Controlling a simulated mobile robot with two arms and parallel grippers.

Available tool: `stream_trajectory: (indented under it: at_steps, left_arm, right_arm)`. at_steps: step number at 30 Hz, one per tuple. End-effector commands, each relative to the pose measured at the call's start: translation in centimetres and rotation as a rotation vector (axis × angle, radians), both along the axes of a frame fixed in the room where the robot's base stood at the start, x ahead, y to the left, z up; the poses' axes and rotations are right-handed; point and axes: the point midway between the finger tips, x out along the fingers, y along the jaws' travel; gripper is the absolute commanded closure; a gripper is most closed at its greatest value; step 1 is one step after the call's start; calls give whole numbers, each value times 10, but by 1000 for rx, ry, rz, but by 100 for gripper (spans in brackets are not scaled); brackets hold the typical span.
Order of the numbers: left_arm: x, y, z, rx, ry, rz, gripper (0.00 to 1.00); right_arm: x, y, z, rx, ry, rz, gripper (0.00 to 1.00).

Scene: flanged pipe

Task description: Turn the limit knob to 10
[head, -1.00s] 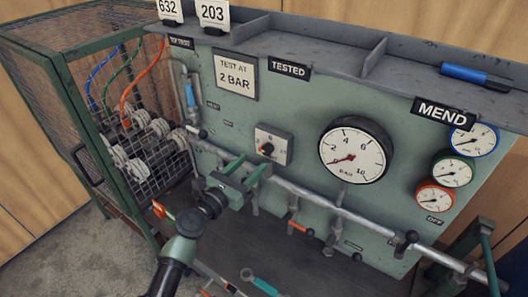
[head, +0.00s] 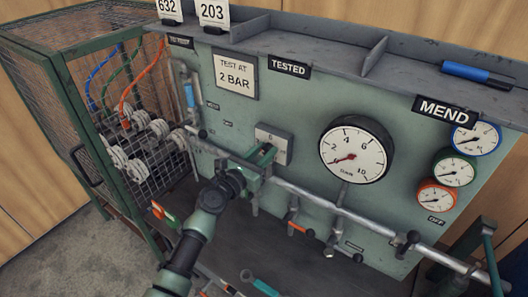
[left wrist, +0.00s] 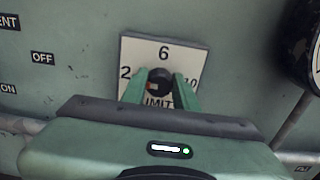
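The limit knob (left wrist: 160,77) is dark and round on a white plate (left wrist: 163,49) marked 2, 6 and 10, with the word LIMIT partly covered. An orange mark shows at the knob's lower left. My left gripper (left wrist: 160,84) is open, with one green finger on each side of the knob. I cannot tell whether either finger touches it. In the head view, my left gripper (head: 264,160) is at the plate (head: 274,139) and hides the knob. My right gripper is not in view.
A large gauge (head: 356,149) is right of the plate, its red needle pointing lower left. Three small gauges, including a green-rimmed one (head: 453,171), are farther right. A pipe (head: 330,205) with valve handles runs below. A mesh cage (head: 150,150) stands at the left.

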Motion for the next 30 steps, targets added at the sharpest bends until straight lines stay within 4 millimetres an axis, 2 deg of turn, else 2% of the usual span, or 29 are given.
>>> stream_trajectory:
  at_steps: [14,30]
  left_arm:
    - [0,0,-1,64,-43,0,100]
    - [-1,-1,-3,448,-298,-1,100]
  right_arm:
    - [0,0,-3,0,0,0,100]
    - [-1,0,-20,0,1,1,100]
